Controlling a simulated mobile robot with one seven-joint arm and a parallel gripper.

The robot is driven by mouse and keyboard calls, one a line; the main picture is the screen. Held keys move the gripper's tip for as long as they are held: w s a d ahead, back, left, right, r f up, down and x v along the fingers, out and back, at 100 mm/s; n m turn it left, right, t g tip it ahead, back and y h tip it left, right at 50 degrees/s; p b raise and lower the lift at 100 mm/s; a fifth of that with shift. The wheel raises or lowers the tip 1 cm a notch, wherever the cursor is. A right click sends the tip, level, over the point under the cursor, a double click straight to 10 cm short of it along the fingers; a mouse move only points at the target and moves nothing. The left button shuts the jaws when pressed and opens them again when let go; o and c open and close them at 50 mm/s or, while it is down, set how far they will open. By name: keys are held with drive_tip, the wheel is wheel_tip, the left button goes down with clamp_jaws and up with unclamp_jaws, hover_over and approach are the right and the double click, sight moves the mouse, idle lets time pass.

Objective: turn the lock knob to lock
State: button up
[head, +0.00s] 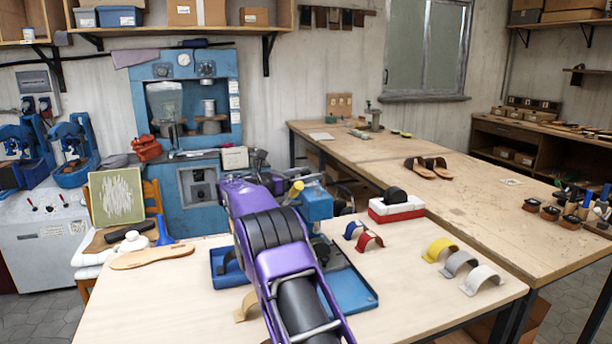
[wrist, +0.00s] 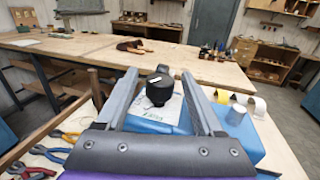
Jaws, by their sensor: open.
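In the wrist view the lock knob (wrist: 158,94) is a round black knob with a white mark on its top. It stands over a blue surface with a pale printed label. My gripper (wrist: 160,75) is open, with one grey finger on each side of the knob. A gap shows between the knob and each finger, so I see no contact. In the head view my purple arm reaches over the front table to a blue block (head: 317,207), and hides the fingertips. I cannot make out the lock knob there.
A red and white box (head: 397,209) with a black piece on top stands right of the blue block. Curved straps (head: 459,263) lie at the table's right. Sandals (head: 425,168) rest on the long table behind. Pliers (wrist: 50,152) lie at left in the wrist view.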

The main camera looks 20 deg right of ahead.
clamp_jaws()
drive_tip(key=shift+r+m+g+p, duration=0.2)
drive_tip(key=shift+m+g+p, duration=0.25)
drive_tip(key=shift+g, duration=0.15)
drive_tip(key=shift+f+m+g+p, duration=0.1)
drive_tip(key=shift+m+g+p, duration=0.3)
drive_tip(key=shift+g, duration=0.2)
unclamp_jaws()
drive_tip(key=shift+f, duration=0.1)
drive_tip(key=shift+a, duration=0.2)
